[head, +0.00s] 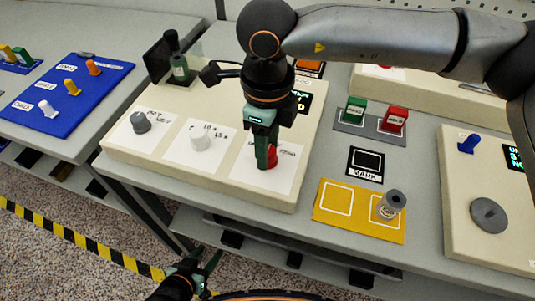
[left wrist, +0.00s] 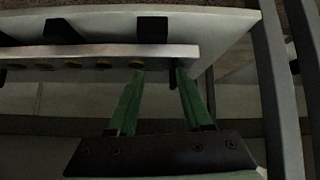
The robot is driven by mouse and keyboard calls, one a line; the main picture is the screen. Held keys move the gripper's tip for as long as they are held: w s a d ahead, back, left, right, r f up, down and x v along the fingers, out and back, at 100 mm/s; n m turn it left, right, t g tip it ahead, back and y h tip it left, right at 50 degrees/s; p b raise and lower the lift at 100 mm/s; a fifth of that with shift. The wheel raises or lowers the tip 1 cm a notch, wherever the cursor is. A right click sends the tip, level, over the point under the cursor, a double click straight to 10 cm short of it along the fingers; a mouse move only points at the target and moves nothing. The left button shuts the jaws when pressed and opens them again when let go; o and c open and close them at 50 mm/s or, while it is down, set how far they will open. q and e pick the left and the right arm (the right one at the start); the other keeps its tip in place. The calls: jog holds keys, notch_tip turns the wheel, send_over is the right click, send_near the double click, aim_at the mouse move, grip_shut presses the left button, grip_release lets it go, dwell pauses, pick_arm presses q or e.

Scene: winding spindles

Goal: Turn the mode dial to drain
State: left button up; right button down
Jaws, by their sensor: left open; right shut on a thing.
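A cream panel (head: 130,158) carries a grey dial (head: 140,122), a white dial (head: 200,140) and a red dial (head: 272,154), each on a white card with small writing that I cannot read. I cannot tell which is labelled as the mode dial. My right gripper (head: 266,164) points down and is shut on the red dial, which it partly hides. My left gripper (head: 208,264) is open and empty, low in front of the table. Its two green fingers (left wrist: 158,80) show apart in the left wrist view, near a table edge.
A blue board (head: 100,75) lies left.

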jog(key=shift+f+n+b, duration=0.2)
jog(key=shift+n+b, duration=0.45)
jog(key=shift+n, duration=0.25)
jog(key=n+b, duration=0.1)
jog(key=n, duration=0.1)
jog(key=shift+n+b, duration=0.3)
jog(key=shift+n, duration=0.1)
jog(key=shift+r+n+b, duration=0.1)
jog(key=shift+n+b, duration=0.3)
jog(key=shift+n, duration=0.4)
jog(key=n+b, duration=0.1)
jog(key=n, duration=0.1)
jog(key=shift+r+n, duration=0.1)
jog(key=shift+n, duration=0.2)
pick_arm(q)
jog(key=shift+w+d+f, duration=0.35)
jog(key=shift+d+f, duration=0.05)
jog(key=shift+f, duration=0.35)
jog(key=shift+w+d+f, duration=0.3)
jog(key=shift+d+f, duration=0.1)
jog(key=shift+f, duration=0.3)
pick_arm(e)
jog(key=shift+n, duration=0.5)
jog(key=shift+c, duration=2.1)
grip_release()
jog(key=shift+r, duration=0.1)
